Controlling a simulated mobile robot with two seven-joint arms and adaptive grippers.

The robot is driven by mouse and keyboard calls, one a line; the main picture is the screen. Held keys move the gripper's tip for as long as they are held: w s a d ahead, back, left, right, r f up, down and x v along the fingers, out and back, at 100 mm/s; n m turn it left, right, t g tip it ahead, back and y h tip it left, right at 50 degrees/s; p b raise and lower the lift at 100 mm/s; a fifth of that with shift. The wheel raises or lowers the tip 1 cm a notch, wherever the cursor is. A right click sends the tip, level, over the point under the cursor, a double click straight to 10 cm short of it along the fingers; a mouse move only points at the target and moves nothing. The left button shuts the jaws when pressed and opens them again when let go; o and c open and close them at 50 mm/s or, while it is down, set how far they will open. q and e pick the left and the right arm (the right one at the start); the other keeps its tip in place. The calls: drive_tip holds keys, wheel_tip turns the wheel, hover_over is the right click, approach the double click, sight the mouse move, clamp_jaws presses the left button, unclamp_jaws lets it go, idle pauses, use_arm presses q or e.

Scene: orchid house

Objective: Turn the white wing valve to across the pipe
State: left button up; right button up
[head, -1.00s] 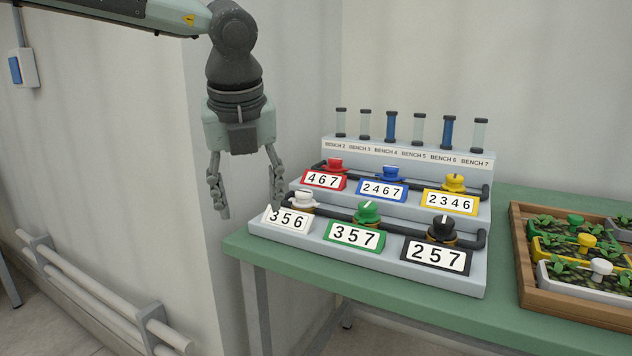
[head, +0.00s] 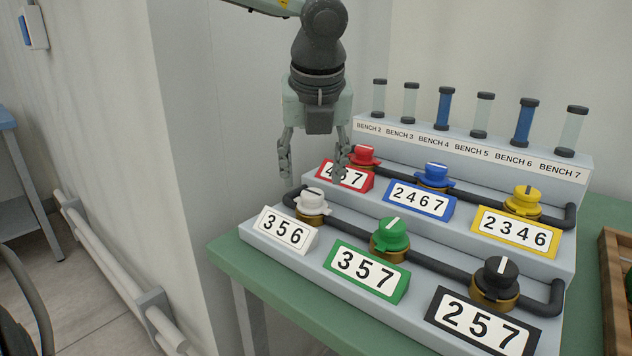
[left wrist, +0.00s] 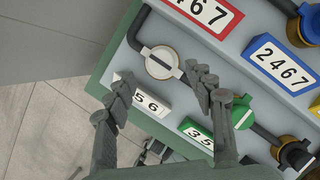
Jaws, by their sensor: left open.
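The white wing valve (head: 311,200) sits on the front dark pipe (head: 348,232), at its left end, behind the white 356 plate (head: 285,229). In the left wrist view the white valve (left wrist: 161,62) shows from above, and the dark mark on its top seems to run roughly along the pipe. My left gripper (head: 312,172) points down with fingers spread and empty, above and behind the valve in the head view. In the left wrist view its fingertips (left wrist: 158,80) flank the valve's near side, apart from it. My right gripper is in neither view.
Green (head: 390,238) and black (head: 497,280) valves share the front pipe. Red (head: 364,156), blue (head: 436,176) and yellow (head: 524,200) valves stand on the step behind. Gauge tubes (head: 443,108) rise at the back. A wall corner is left of the green table (head: 235,257).

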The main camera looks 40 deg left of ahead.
sight(312, 192)
use_arm(q)
drive_tip(key=shift+x, duration=2.05)
drive_tip(key=c, duration=1.1)
